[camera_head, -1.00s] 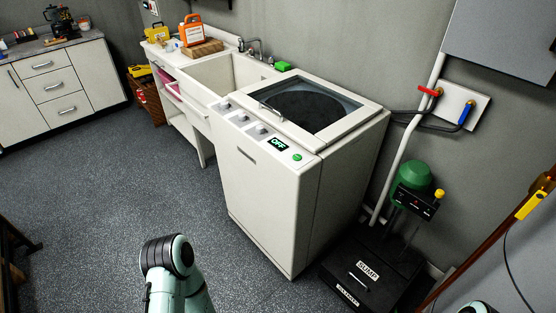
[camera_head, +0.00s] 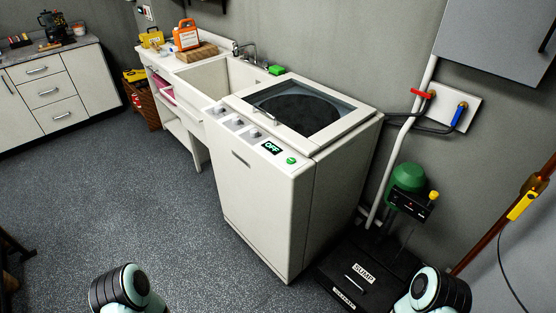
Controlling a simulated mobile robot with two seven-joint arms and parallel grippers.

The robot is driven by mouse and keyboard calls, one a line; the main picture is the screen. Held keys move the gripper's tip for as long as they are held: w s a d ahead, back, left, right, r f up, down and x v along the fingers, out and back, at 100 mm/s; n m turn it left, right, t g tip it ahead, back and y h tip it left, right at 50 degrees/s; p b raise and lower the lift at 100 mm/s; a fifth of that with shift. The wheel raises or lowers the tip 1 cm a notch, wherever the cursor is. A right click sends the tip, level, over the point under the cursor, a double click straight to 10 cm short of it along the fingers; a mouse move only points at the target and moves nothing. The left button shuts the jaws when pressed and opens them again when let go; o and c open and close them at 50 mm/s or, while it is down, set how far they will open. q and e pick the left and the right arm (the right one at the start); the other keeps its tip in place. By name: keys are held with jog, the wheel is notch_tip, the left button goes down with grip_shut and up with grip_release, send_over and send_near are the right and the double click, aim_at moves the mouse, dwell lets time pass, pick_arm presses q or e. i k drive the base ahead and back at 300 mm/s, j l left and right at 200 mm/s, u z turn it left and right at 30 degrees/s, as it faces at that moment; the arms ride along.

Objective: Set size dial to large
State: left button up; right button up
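The white top-loading washer (camera_head: 262,205) stands in the middle of the view with its dark-windowed lid closed. Its front top panel carries a row of three pale dials; the middle one (camera_head: 236,122) sits between the other two. Their markings are too small to read, so I cannot tell which is the size dial or how it is set. A display (camera_head: 271,148) on the panel reads OFF, with a green button (camera_head: 291,161) to its right. Parts of both my arms show at the bottom edge, apart from the washer. Neither gripper is in view.
A sink (camera_head: 205,75) adjoins the washer on the left, with an orange jug (camera_head: 187,38) and green sponge (camera_head: 276,70) near it. A black sump cover (camera_head: 365,275) and green pump (camera_head: 407,178) stand close on the right. The floor in front is clear.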

aim_at(254, 133)
jog(key=i+j+z, duration=0.1)
jog(key=z, duration=1.05)
jog(key=j+z, duration=1.05)
jog(key=j, duration=0.2)
jog(key=k+j+z, duration=0.15)
jog(key=j, duration=0.2)
jog(key=k+j+z, duration=0.15)
jog(key=j, duration=0.15)
jog(key=k+j, duration=0.1)
jog(key=j, duration=0.25)
jog(key=k+j, duration=0.1)
jog(key=j, duration=0.25)
jog(key=j+z, duration=0.1)
jog(key=j, duration=0.25)
jog(key=k, duration=0.05)
